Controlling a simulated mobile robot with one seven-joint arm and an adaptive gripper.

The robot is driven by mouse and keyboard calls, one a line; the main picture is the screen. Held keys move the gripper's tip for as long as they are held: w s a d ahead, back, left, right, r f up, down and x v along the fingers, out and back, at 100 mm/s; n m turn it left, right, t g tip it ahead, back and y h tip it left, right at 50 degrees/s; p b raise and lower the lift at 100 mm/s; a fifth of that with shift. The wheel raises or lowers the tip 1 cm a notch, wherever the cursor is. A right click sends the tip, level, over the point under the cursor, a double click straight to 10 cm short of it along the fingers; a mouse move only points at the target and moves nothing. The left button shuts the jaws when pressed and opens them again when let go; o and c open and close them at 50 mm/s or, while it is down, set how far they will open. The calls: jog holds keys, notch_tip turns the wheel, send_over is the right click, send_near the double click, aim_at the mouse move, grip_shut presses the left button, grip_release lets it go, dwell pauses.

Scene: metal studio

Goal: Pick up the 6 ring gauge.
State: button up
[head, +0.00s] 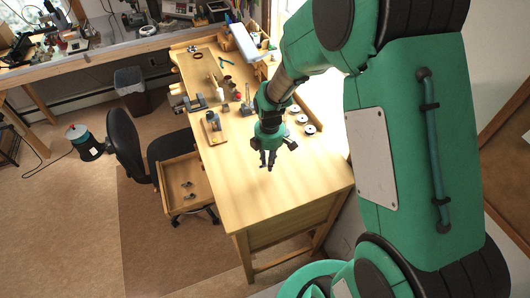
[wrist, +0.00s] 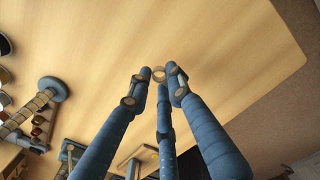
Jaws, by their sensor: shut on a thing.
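My gripper (head: 268,160) is above the wooden bench, clear of its top, toward the front right part. In the wrist view my gripper (wrist: 159,76) has its three blue fingers closed together at the tips. A small ring, likely the ring gauge (wrist: 159,74), shows between the fingertips, tan-brown and round. It is too small to read any number on it. In the head view the ring is too small to make out at the fingertips.
The wooden bench (head: 250,185) is bare in front of my gripper. Several white discs (head: 301,118) lie behind it to the right. A small stand (head: 213,128) and tools stand to the left. An open drawer (head: 183,183) and a black chair (head: 128,150) are at left.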

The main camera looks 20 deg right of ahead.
jog(key=shift+s+a+r, duration=0.1)
jog(key=shift+s, duration=0.85)
jog(key=shift+s+a+r, duration=0.1)
jog(key=shift+s, duration=0.85)
